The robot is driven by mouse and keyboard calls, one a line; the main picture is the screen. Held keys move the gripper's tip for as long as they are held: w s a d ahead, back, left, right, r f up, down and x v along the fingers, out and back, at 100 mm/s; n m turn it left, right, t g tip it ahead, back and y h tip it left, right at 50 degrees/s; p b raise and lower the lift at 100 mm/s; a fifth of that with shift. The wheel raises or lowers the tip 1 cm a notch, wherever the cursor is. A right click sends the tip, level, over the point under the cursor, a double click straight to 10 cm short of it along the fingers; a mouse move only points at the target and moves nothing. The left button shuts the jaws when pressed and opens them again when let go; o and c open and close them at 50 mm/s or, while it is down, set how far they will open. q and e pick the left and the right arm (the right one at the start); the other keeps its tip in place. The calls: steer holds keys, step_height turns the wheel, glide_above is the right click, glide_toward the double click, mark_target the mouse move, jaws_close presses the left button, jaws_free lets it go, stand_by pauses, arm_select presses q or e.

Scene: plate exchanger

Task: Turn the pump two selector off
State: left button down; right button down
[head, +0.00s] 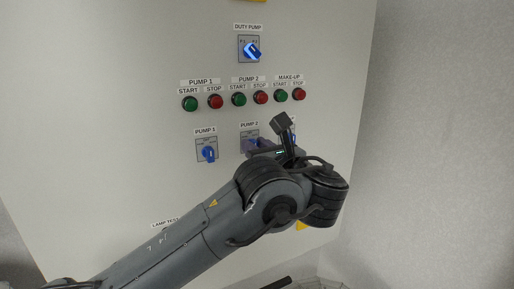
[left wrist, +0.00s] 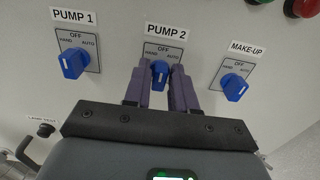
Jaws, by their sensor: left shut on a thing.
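The pump two selector is a blue knob (left wrist: 159,74) on a grey plate under the PUMP 2 label in the left wrist view. My left gripper (left wrist: 160,84) has its two purple fingers on either side of this knob and is shut on it. The knob's white mark looks close to upright, below OFF, but its exact setting is hard to tell. In the head view the left gripper (head: 259,146) reaches the PUMP 2 plate (head: 249,134) and my arm covers part of it. My right gripper is not in view.
The PUMP 1 selector (left wrist: 73,63) is to the left and the MAKE-UP selector (left wrist: 234,87) to the right. A LAMP TEST button (left wrist: 46,130) is lower left.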

arm_select(q)
steer(key=c, duration=1.1)
jaws_free()
steer(key=b+v, duration=0.5)
steer(key=v, duration=0.5)
steer(key=shift+s+d, duration=0.2)
steer(key=shift+s, duration=0.15)
